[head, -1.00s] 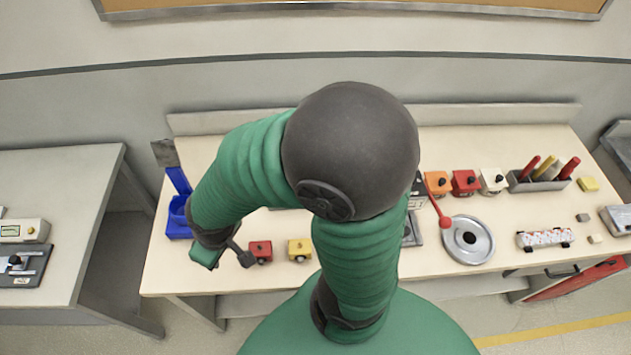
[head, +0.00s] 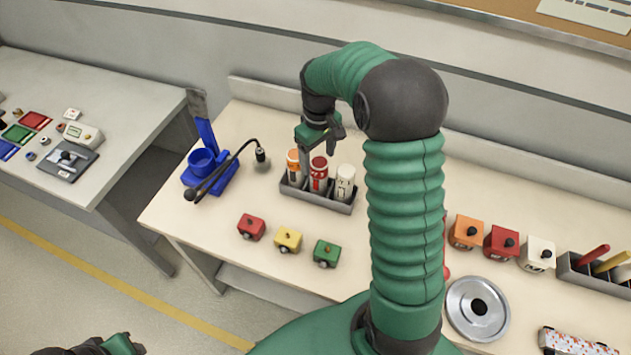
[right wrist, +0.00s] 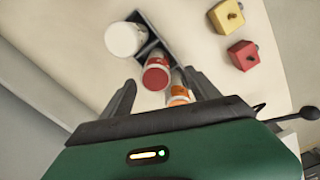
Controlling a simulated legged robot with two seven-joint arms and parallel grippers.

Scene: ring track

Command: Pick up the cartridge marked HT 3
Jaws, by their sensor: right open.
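Three cartridges stand in a grey rack (head: 318,200) on the bench: an orange-and-white one (head: 293,161), a red one (head: 319,174) and a white one (head: 345,182). Their markings are too small to read, so I cannot tell which is HT 3. My right gripper (head: 322,146) is open and empty, just above and behind the rack near the orange and red cartridges. In the right wrist view, the red cartridge (right wrist: 156,74) shows beyond the open fingers (right wrist: 163,92), the orange one (right wrist: 179,95) beside it and the white one (right wrist: 125,38) farther off. My left gripper (head: 110,346) is partly cut off at bottom left.
A blue stand (head: 208,172) with a thin black-necked lamp (head: 225,168) is left of the rack. Red (head: 251,227), yellow (head: 288,239) and green (head: 327,252) small blocks lie in front. A metal disc (head: 477,308) lies at right. Bench between rack and blocks is clear.

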